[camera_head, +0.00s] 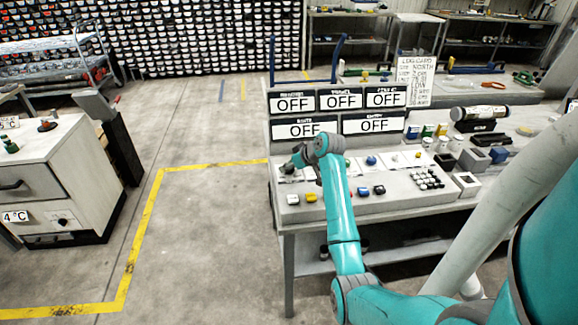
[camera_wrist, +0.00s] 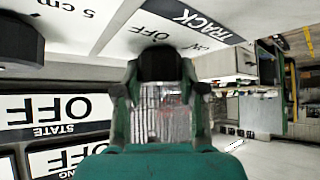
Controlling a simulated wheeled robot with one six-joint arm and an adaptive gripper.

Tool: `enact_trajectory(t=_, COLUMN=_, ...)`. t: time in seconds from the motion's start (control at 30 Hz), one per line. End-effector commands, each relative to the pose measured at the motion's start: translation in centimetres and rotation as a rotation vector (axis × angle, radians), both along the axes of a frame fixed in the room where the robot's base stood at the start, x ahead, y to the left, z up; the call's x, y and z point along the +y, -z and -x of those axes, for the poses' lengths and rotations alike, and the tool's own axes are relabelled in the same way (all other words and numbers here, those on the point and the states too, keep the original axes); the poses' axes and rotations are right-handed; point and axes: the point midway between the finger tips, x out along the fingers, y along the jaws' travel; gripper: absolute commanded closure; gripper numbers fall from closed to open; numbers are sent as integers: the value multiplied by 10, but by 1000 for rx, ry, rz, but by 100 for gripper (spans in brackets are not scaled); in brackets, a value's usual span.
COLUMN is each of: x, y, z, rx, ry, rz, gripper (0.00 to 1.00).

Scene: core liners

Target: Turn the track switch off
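The track switch's plate (camera_wrist: 180,35) shows upside down in the wrist view, with a black TRACK label (camera_wrist: 208,20) and the words ON and OFF. A dark block (camera_wrist: 158,62) stands against this plate, between my finger ends; I cannot tell whether it is the switch's handle or part of my fingers. My gripper (camera_wrist: 160,85) is right at the plate, its two fingers apart with a gap behind the block. In the head view my gripper (camera_head: 298,159) is at the left end of the console (camera_head: 385,205) and hides the switch. The switch's position cannot be read.
Several display boards above the console read OFF, including the lower left one (camera_head: 305,128). A dark knob (camera_wrist: 18,40) beside a "5 cm" plate is close to my gripper. Buttons (camera_head: 310,198) line the console front. A cabinet (camera_head: 50,185) stands left across clear floor.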

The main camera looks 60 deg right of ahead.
Motion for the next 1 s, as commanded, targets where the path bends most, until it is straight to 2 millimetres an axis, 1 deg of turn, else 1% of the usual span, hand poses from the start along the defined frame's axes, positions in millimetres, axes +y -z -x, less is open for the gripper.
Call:
enact_trajectory(t=0.03, x=0, y=0, z=0, rx=0, ry=0, rz=0, gripper=85)
enact_trajectory(t=0.07, x=0, y=0, z=0, rx=0, ry=0, rz=0, gripper=92)
enact_trajectory(t=0.1, x=0, y=0, z=0, rx=0, ry=0, rz=0, gripper=95)
enact_trajectory(t=0.23, x=-1, y=0, z=0, rx=2, ry=-21, rz=-1, gripper=95)
enact_trajectory(t=0.47, x=0, y=0, z=0, rx=1, ry=-127, rz=-1, gripper=95)
enact_trajectory(t=0.73, x=0, y=0, z=0, rx=0, ry=-134, rz=0, gripper=95)
enact_trajectory(t=0.77, x=0, y=0, z=0, rx=0, ry=-134, rz=0, gripper=56)
enact_trajectory(t=0.8, x=0, y=0, z=0, rx=0, ry=-134, rz=-1, gripper=46)
enact_trajectory(t=0.83, x=0, y=0, z=0, rx=0, ry=-134, rz=-1, gripper=38)
enact_trajectory(t=0.87, x=0, y=0, z=0, rx=0, ry=-134, rz=-1, gripper=35)
enact_trajectory(t=1.0, x=0, y=0, z=0, rx=0, ry=-133, rz=0, gripper=35)
